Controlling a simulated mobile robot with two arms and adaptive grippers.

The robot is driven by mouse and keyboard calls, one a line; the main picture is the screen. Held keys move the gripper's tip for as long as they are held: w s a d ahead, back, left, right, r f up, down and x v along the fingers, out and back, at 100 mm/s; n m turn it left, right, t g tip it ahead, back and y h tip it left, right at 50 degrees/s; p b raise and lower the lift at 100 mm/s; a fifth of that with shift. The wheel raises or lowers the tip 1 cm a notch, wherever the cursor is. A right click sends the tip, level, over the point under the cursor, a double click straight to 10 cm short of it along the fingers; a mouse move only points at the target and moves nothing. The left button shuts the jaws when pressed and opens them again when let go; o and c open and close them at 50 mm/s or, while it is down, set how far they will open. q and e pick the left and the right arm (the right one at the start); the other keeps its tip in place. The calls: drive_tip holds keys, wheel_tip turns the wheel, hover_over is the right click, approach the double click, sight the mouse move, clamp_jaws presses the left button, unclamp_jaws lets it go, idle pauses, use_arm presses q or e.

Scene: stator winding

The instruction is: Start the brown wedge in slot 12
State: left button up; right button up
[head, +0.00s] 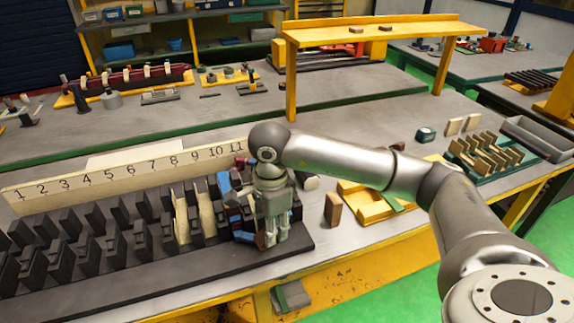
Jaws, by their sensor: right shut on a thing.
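The black slotted stator (170,262) lies along the front of the table, with a cream number strip (120,174) behind it. The numbers 1 to 11 show; number 12 is hidden behind my right arm. My right gripper (266,238) points down over the right end of the stator, at the slots past 11. Blue parts (235,218) sit in the slots just left of the gripper. My left gripper is out of view.
Cream pieces (181,216) stand in slots further left. A brown block (333,208) stands on the table right of the stator, beside a yellow tray (366,210). A green rack of cream and dark strips (490,150) is further right. A yellow frame (291,85) rises behind.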

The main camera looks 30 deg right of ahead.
drive_tip(key=w+d+r+m+p, duration=0.1)
drive_tip(key=m, duration=0.1)
drive_tip(key=w+d+r+m+p, duration=0.1)
drive_tip(key=m, duration=0.2)
drive_tip(key=w+d+r+m+p, duration=0.1)
drive_tip(key=m, duration=0.2)
drive_tip(key=shift+w+r, duration=0.1)
use_arm(q)
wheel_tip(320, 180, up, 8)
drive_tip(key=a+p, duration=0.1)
drive_tip(key=p, duration=0.3)
use_arm(e)
drive_tip(key=shift+w+d+r+m+b, duration=0.15)
drive_tip(key=shift+w+d+m, duration=0.55)
drive_tip(key=shift+m, duration=1.3)
drive_tip(key=shift+w+d+f+m+b, duration=0.1)
drive_tip(key=shift+w+d+m+b, duration=0.15)
drive_tip(key=shift+d+m, duration=1.3)
drive_tip(key=shift+w+d+r+m+b, duration=0.1)
drive_tip(key=shift+w+d+m, duration=0.35)
drive_tip(key=shift+m, duration=2)
drive_tip(key=shift+a+f+b, duration=0.1)
drive_tip(key=shift+f+b, duration=1.3)
drive_tip(key=shift+f, duration=0.6)
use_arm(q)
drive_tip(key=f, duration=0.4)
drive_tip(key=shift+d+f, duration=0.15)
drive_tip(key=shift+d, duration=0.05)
use_arm(e)
drive_tip(key=shift+f, duration=0.35)
